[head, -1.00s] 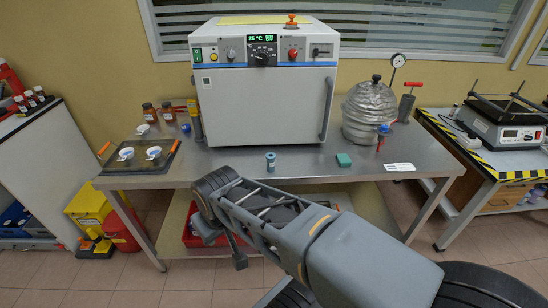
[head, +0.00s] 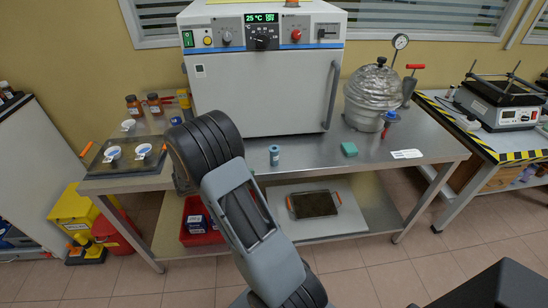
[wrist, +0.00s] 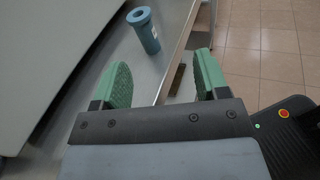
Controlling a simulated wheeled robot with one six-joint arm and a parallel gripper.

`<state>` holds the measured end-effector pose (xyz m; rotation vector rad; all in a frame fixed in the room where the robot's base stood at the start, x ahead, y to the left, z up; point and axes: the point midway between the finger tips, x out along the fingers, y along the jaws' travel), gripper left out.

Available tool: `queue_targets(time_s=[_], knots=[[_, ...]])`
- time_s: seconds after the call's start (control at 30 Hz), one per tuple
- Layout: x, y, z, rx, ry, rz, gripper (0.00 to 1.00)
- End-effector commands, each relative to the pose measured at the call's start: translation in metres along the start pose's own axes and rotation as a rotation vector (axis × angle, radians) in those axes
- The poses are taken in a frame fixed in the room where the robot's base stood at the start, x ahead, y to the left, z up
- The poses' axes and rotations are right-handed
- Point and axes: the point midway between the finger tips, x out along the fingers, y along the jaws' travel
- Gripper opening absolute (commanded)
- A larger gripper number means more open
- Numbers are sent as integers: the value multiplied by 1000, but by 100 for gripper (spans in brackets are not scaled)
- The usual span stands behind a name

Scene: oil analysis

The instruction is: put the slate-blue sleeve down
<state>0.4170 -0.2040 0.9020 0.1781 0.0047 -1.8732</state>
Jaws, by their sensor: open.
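The slate-blue sleeve (head: 274,155) stands upright on the steel table (head: 300,165), in front of the oven, near the table's front edge. In the wrist view the sleeve (wrist: 147,34) shows its round open top and stands beyond my gripper's fingertips, apart from them. My gripper (wrist: 163,72) is open, its two green pads well apart and nothing between them.
The oven (head: 264,80) fills the table's back. A green block (head: 349,149) and white label (head: 407,154) lie to the sleeve's right; a silver domed vessel (head: 373,97) stands behind. A dark tray (head: 112,168) with white dishes is at left. Table around the sleeve is clear.

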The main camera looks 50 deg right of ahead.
Motion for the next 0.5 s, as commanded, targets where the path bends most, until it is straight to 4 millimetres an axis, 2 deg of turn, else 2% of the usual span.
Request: queue_targets(time_s=[0.17,0.5], knots=[[9,16,-11,-80,-104,53,68],[65,24,-5,-94,-125,65,68]])
